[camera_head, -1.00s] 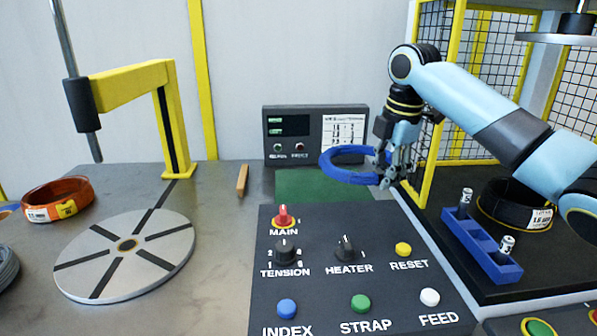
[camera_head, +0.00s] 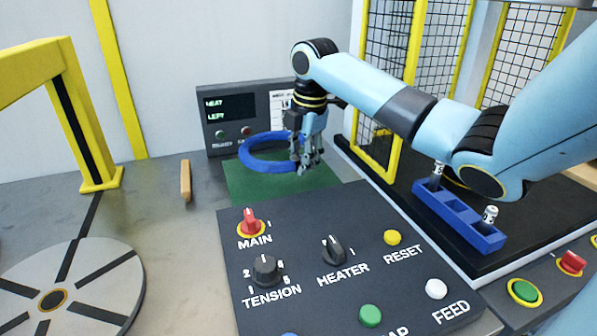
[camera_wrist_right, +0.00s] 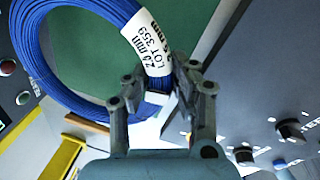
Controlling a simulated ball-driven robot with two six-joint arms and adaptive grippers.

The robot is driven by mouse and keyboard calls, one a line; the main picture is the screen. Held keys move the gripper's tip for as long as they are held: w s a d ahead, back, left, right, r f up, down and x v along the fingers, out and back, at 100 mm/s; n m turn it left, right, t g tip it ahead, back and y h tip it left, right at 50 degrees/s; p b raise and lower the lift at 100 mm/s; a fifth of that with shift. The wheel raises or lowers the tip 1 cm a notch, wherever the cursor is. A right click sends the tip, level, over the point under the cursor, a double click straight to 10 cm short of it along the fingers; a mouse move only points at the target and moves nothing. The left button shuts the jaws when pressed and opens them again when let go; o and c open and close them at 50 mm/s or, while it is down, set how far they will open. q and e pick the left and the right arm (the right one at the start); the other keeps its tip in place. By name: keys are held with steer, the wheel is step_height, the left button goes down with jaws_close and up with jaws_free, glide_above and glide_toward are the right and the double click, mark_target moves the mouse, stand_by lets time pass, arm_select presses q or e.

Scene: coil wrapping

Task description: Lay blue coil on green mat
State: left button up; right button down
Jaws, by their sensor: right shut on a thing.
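The blue coil (camera_head: 247,160) is a ring of blue wire above the back part of the green mat (camera_head: 262,192). My right gripper (camera_head: 306,168) is shut on the coil's right side. In the right wrist view the coil (camera_wrist_right: 40,62) has a white label reading 2.3 mm, LOT 359, and the fingers (camera_wrist_right: 160,92) close on it near that label. The green mat (camera_wrist_right: 105,45) shows through and beside the ring. Whether the coil touches the mat is hard to tell. My left gripper is out of view.
The control panel (camera_head: 310,225) with knobs and buttons lies just in front of the mat. A display box (camera_head: 222,135) stands behind it. A blue holder (camera_head: 455,215) with small cylinders sits at right.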

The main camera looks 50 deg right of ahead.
mark_target(302, 187)
steer(key=shift+f, duration=1.85)
steer(key=shift+f, duration=0.1)
steer(key=shift+f, duration=0.35)
steer(key=c, duration=1.1)
jaws_free()
steer(key=shift+f, duration=0.15)
step_height(302, 187, up, 13)
steer(key=s, duration=0.2)
steer(key=shift+a, duration=0.2)
